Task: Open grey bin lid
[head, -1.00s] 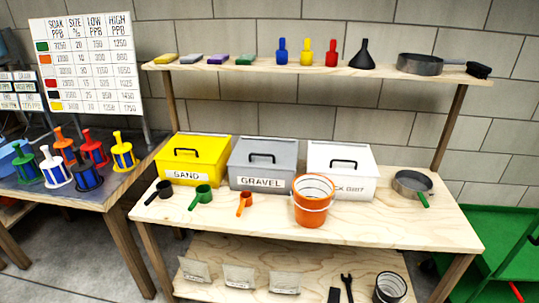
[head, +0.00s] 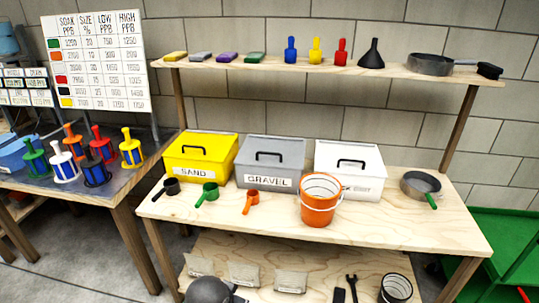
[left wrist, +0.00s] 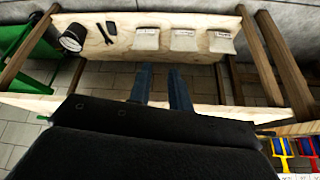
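The grey bin (head: 268,176), labelled GRAVEL, stands on the bench between the yellow SAND bin (head: 198,164) and a white bin (head: 350,178). Its grey lid (head: 290,148) is shut and carries a black handle (head: 271,156). In the left wrist view, my left gripper (left wrist: 161,85) shows two dark blue fingers spread apart with nothing between them. It is over the area in front of the lower shelf, away from the grey bin. A dark rounded part of my arm shows at the bottom of the head view. My right gripper is not in view.
An orange bucket (head: 321,200) stands before the white bin. Black, green and orange scoops (head: 251,201) lie in front of the bins. A pan (head: 422,185) is at right. The upper shelf (head: 330,69) runs above and behind the bins. Filters (head: 131,150) stand on the left table.

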